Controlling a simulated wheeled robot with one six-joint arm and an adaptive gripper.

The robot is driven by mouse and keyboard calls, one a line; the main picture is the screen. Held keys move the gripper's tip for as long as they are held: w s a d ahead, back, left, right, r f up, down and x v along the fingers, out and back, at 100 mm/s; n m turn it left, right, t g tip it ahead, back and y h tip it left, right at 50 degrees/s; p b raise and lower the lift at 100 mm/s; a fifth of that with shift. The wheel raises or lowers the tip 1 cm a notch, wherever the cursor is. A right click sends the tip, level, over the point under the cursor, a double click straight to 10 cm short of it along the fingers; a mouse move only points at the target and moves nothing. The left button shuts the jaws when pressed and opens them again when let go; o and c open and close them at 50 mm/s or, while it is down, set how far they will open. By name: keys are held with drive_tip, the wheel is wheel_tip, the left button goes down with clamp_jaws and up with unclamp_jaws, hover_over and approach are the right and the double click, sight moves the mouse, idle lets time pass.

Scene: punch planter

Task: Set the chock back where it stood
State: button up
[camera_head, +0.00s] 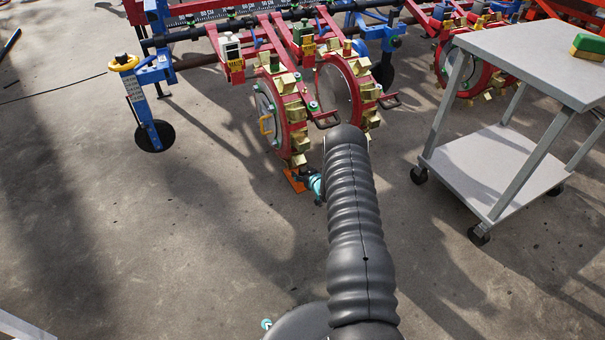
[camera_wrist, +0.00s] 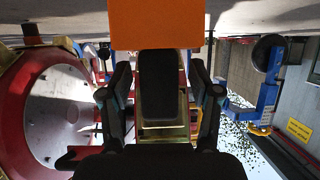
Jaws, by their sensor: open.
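The orange chock (camera_head: 293,180) lies on the concrete floor at the foot of the left red punch wheel (camera_head: 283,120). My gripper (camera_head: 306,179) is low beside it, largely hidden by my arm. In the wrist view, the chock (camera_wrist: 156,24) fills the top middle, just beyond my fingertips. My gripper's fingers (camera_wrist: 160,84) are open, one on each side of a dark rounded piece; I cannot tell whether this belongs to the chock. Neither finger visibly presses on the orange part. Whether the chock touches the wheel is hidden.
A second punch wheel (camera_head: 345,92) stands close on the right, with black handles. A grey cart (camera_head: 500,170) on casters stands at the right, with a green and yellow block (camera_head: 588,46) on top. A blue arm with a black disc (camera_head: 154,136) is at the left.

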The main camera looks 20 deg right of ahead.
clamp_jaws()
drive_tip(key=shift+s, duration=0.15)
drive_tip(key=s+p, duration=0.4)
drive_tip(key=s, duration=1.4)
drive_tip(key=shift+s+d, duration=0.3)
drive_tip(key=shift+s, duration=0.1)
idle(2.5)
unclamp_jaws()
